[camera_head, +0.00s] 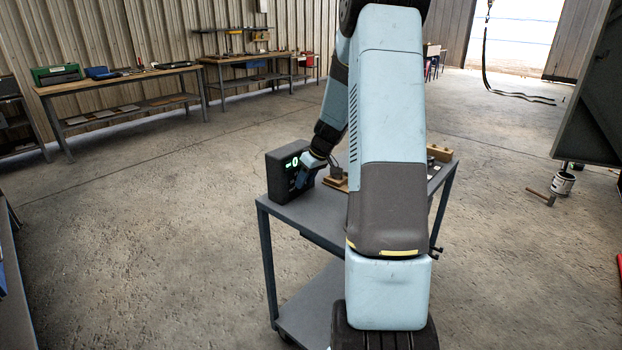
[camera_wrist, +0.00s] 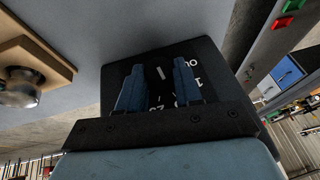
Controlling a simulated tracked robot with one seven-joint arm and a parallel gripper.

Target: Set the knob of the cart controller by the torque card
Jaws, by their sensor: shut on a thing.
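The cart controller (camera_head: 281,183) is a dark box on the left end of the grey cart top, with a lit green readout that looks like a 0 with a mark to its left. Its dark face (camera_wrist: 120,68) with white markings fills the middle of the wrist view. My gripper (camera_head: 306,172) is at that face; its two blue fingers (camera_wrist: 160,82) are shut on the knob, which is mostly hidden between them. A short white line shows between the fingertips. The dial numbers are partly covered and upside down. I cannot make out a torque card.
The grey cart (camera_head: 300,212) also carries a wooden block with a dark part (camera_head: 338,183) and another wooden piece (camera_head: 440,152). My arm hides the cart's middle. Workbenches (camera_head: 120,85) line the back wall. A paint can (camera_head: 563,182) stands at right. The floor at left is clear.

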